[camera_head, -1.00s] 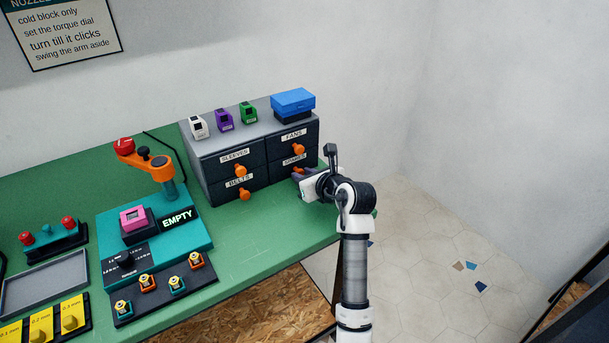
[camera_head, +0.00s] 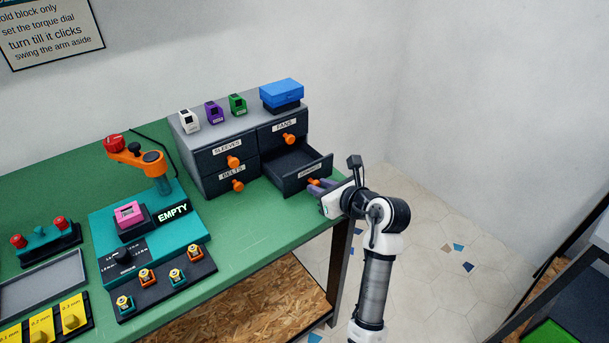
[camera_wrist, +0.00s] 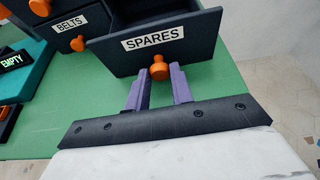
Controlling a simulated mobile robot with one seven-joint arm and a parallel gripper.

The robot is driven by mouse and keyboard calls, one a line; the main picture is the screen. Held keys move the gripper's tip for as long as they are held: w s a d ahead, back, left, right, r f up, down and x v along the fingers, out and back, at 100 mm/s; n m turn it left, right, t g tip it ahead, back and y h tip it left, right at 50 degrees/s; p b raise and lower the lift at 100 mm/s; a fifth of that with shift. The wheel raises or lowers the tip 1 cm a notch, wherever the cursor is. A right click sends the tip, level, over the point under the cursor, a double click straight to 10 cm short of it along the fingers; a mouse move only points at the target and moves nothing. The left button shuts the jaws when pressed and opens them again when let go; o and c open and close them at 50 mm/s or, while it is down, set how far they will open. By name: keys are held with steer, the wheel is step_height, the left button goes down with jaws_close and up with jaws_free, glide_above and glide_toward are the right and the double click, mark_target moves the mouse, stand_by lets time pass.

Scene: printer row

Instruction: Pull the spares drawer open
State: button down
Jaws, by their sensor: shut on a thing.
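The spares drawer (camera_head: 294,185) is the lower right one in the dark cabinet, and it stands out from it with its inside showing dark. In the wrist view its labelled front (camera_wrist: 200,48) fills the upper middle. Its orange knob (camera_wrist: 159,68) sits below the SPARES label. My gripper (camera_head: 319,187) is at the drawer front, its purple fingers shut on the knob. In the wrist view the fingers (camera_wrist: 160,82) stand on either side of the knob, and a gap shows between them below it.
The fans (camera_head: 286,127), sleeves (camera_head: 226,150) and belts (camera_head: 231,174) drawers are shut. A blue box (camera_head: 282,92) and several small printer-like blocks stand on the cabinet. The green bench (camera_head: 250,225) is clear before the cabinet.

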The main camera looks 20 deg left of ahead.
steer(key=shift+s+d, duration=0.45)
steer(key=shift+d, duration=0.05)
steer(key=c, duration=1.2)
jaws_free()
steer(key=shift+d, duration=0.1)
steer(key=b+v, duration=0.2)
steer(key=v, duration=1.1)
steer(key=shift+s+d+r+b, duration=0.2)
steer(key=shift+r+b, duration=0.05)
steer(key=shift+b, duration=0.15)
